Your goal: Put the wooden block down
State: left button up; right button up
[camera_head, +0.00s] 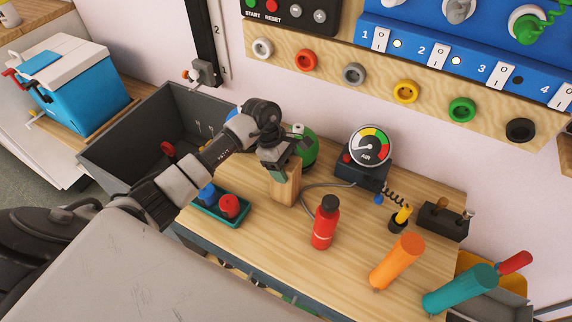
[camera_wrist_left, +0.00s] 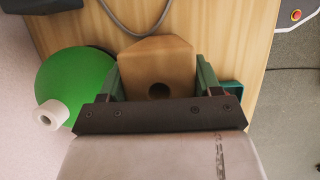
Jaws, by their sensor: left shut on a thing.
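The wooden block (camera_head: 286,187) is upright on or just above the wooden table, left of the red bottle; I cannot tell whether its base touches. My left gripper (camera_head: 279,164) is shut on its upper part from above. In the left wrist view, the block (camera_wrist_left: 157,65) shows a dark round hole and sits between the two green fingers (camera_wrist_left: 160,82). My right gripper is not in view.
A green round object (camera_head: 306,150) stands close behind the block. A teal tray (camera_head: 208,213) with blue and red items is at the left. The red bottle (camera_head: 325,222) and air gauge (camera_head: 370,146) are at the right. A grey bin (camera_head: 135,150) adjoins the table. Bare tabletop lies in front.

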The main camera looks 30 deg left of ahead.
pick_arm(q)
jog(key=shift+f, duration=0.15)
jog(key=o, duration=1.5)
jog(key=shift+o, duration=0.2)
